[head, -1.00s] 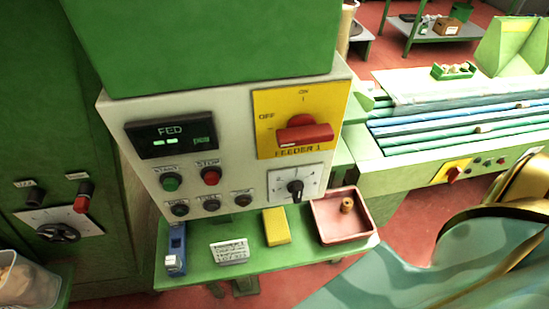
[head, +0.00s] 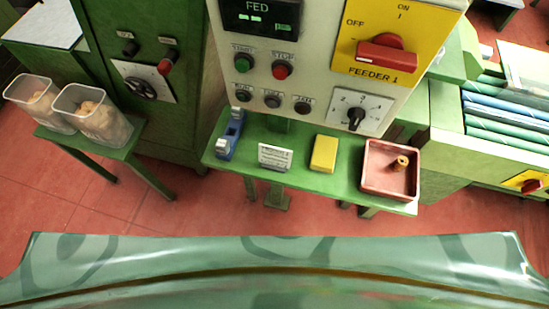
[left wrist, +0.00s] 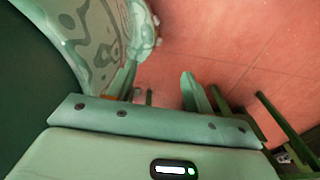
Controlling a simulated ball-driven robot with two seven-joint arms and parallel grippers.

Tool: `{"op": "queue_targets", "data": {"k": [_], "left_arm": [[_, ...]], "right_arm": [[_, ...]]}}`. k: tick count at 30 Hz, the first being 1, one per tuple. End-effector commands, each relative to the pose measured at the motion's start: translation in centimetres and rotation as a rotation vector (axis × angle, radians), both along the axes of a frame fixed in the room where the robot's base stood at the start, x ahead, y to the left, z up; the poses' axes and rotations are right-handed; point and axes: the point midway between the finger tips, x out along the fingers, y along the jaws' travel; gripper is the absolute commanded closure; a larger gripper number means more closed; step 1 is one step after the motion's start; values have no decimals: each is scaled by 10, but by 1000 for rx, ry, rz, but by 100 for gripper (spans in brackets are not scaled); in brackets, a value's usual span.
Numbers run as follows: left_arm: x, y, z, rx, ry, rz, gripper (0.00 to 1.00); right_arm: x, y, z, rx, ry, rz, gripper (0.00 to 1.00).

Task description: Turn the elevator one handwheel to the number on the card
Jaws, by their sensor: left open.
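A black handwheel (head: 140,88) sits on a white dial plate on the green cabinet, left of the feeder panel in the head view. Its markings are too small to read. A white card (head: 275,157) with dark writing stands on the green shelf below the panel; its number cannot be read. My left gripper (left wrist: 160,92) shows only in the left wrist view, open and empty above the red floor, away from the handwheel. My right gripper is not in view.
The feeder panel (head: 310,60) has buttons, a red switch and a black selector knob. The green shelf (head: 345,186) bears a blue tool (head: 230,134), a yellow block (head: 324,154) and a pink tray (head: 391,191) with a cork. Clear tubs (head: 92,112) stand at left. Red floor is free in front.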

Motion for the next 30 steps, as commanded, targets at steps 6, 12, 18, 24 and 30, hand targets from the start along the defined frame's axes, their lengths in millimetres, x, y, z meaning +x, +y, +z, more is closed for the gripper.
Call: {"op": "queue_targets", "data": {"k": [6,12,18,24,30], "left_arm": [[0,-2,0,-3,0,-2,49],[0,-2,0,-3,0,-2,49],[0,-1,0,-2,0,-3,66],[2,5,-8,6,-1,-3,66],[76,122,-59,156,-122,-26,66]], "right_arm": [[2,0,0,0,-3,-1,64],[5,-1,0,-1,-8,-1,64],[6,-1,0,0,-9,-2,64],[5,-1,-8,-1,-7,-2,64],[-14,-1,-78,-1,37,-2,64]]}}
